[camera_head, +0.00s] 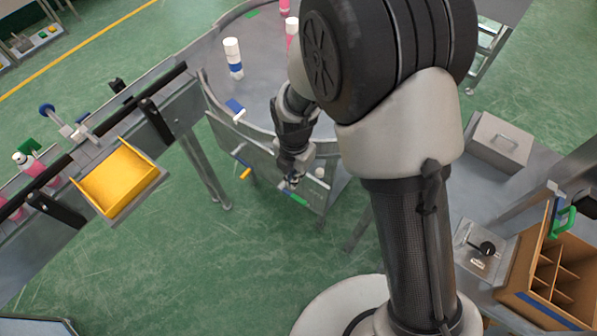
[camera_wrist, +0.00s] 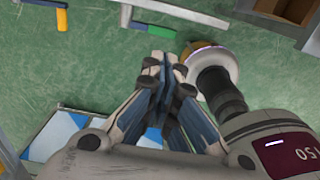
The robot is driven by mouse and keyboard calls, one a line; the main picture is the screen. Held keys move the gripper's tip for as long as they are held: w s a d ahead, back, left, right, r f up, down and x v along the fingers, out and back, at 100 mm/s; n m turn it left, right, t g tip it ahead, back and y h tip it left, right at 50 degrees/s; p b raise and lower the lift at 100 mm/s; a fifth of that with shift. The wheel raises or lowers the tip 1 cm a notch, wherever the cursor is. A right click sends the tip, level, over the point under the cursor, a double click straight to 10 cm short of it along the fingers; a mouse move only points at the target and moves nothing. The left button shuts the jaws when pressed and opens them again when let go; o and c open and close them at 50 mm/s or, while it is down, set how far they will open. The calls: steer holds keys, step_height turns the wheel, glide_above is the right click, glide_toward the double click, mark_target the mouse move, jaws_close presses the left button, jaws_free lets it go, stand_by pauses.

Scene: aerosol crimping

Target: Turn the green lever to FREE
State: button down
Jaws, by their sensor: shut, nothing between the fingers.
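The green lever (camera_head: 299,199) is on the side of the grey round table, low on its front panel. My gripper (camera_head: 292,184) is right by the lever in the head view. In the wrist view its closed fingertips (camera_wrist: 165,62) lie just below the green grip, with a small gap in the picture. The fingers hold nothing. I cannot read any FREE marking.
An orange-handled lever (camera_head: 245,173) hangs on the same panel, left of the green one; it also shows in the wrist view (camera_wrist: 62,19). White and pink cans stand on the round table (camera_head: 262,60). A yellow tray (camera_head: 117,181) is at left, a divided box (camera_head: 520,262) at right.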

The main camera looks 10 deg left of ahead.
mark_target(299, 203)
step_height(299, 203, down, 14)
steer(key=b, duration=0.3)
steer(key=shift+w+r, duration=0.15)
steer(key=shift+r, duration=0.05)
steer(key=shift+d+f+b, duration=0.25)
steer(key=shift+f+b, duration=0.1)
steer(key=shift+f, duration=0.1)
stand_by(0.6)
steer(key=shift+s+d+f+b, duration=0.1)
steer(key=shift+d+f+b, duration=0.05)
steer(key=shift+f+b, duration=0.35)
steer(key=shift+s+d+f+b, duration=0.1)
steer(key=shift+f+b, duration=0.25)
steer(key=shift+f, duration=0.15)
steer(key=shift+a+f+b, duration=0.1)
steer(key=shift+f+b, duration=1.25)
steer(key=shift+f, duration=0.35)
